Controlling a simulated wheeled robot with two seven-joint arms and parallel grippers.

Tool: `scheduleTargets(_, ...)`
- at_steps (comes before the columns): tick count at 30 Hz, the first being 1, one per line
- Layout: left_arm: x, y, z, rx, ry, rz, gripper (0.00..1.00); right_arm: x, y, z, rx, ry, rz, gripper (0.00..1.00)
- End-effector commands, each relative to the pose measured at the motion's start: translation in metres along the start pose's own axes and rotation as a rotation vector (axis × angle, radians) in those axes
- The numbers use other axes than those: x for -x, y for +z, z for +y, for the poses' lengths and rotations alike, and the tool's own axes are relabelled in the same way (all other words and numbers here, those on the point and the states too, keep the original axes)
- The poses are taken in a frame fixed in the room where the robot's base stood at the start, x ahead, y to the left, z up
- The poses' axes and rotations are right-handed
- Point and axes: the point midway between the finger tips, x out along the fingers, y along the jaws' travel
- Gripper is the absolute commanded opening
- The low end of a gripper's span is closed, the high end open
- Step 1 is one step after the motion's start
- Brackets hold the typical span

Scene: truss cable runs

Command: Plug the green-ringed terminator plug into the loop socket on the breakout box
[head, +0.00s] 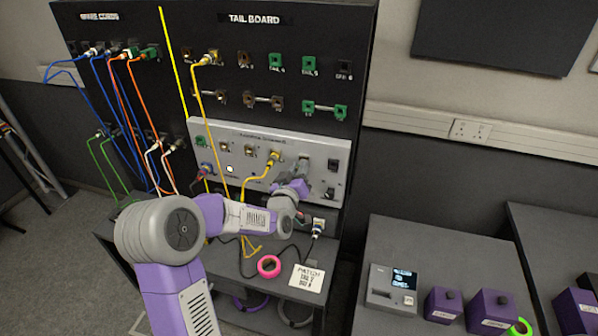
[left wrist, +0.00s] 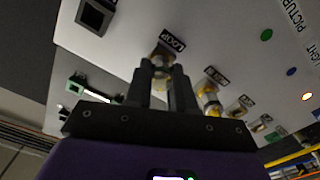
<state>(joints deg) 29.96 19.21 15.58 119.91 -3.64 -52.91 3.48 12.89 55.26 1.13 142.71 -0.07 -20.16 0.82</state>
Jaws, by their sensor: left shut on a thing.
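The breakout box (head: 225,140) is the pale grey panel on the dark board, with several sockets and leads. My left gripper (head: 302,172) is at its right part and hides what it holds in the head view. In the left wrist view the left gripper (left wrist: 165,78) is shut on a small pale, metallic plug (left wrist: 160,68). No green ring can be made out on it. The plug is at the loop socket (left wrist: 163,54), beside the LOOP label (left wrist: 172,42). The fingers partly hide both, so I cannot tell how deep it sits. My right gripper is not in view.
A yellow cable (head: 258,172) plugs into the panel left of my gripper. A grey device (head: 391,288) and purple boxes (head: 443,304) stand on the right table, whose back is clear.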

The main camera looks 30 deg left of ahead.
Motion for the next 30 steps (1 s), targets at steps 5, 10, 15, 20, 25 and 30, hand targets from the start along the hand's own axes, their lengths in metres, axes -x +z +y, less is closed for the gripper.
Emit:
scheduleTargets(5,-0.001,-0.001,0.0,0.0,0.0,0.002,0.0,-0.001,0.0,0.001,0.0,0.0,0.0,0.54)
scheduleTargets(10,-0.003,0.0,0.0,0.0,0.0,0.002,0.0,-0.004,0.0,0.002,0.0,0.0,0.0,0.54)
scheduleTargets(15,-0.006,0.0,0.0,0.0,0.0,0.001,0.0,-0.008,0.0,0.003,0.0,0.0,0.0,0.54)
scheduleTargets(20,-0.007,0.0,0.0,-0.016,0.0,0.001,0.0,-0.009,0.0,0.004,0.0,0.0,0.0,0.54)
scheduleTargets(25,-0.007,0.001,0.0,-0.095,0.001,0.002,0.0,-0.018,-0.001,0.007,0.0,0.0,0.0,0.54)
scheduleTargets(30,-0.008,0.001,0.0,-0.188,0.001,0.003,0.0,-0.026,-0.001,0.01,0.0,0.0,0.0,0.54)
